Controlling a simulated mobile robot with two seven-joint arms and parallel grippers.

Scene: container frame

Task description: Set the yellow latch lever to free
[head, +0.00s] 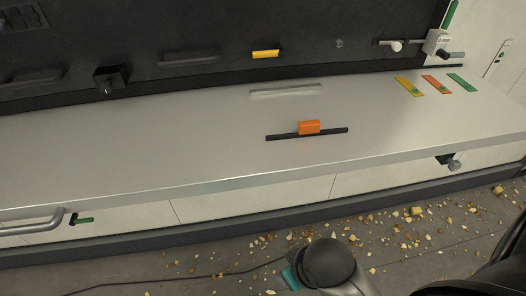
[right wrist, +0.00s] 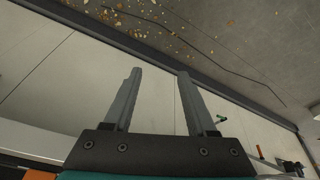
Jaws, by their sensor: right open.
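A small yellow lever (head: 265,54) lies roughly horizontal on the dark upright panel at the back, in the head view. I cannot read any marking beside it. The right wrist view does not show it. My right gripper (right wrist: 160,75) is open and empty in the right wrist view, with two grey fingers apart in front of the pale cabinet front. It is well away from the yellow lever. A dark rounded part of my own arm with a teal piece shows at the bottom of the head view, but no fingers are visible there. My left gripper is not in view.
An orange slider block (head: 309,127) sits on a black rail on the grey worktop (head: 130,150). Yellow, orange and green labels (head: 437,84) lie at the right. A white-knobbed bolt (head: 396,46) and a black knob (head: 110,78) are on the panel. Debris covers the floor.

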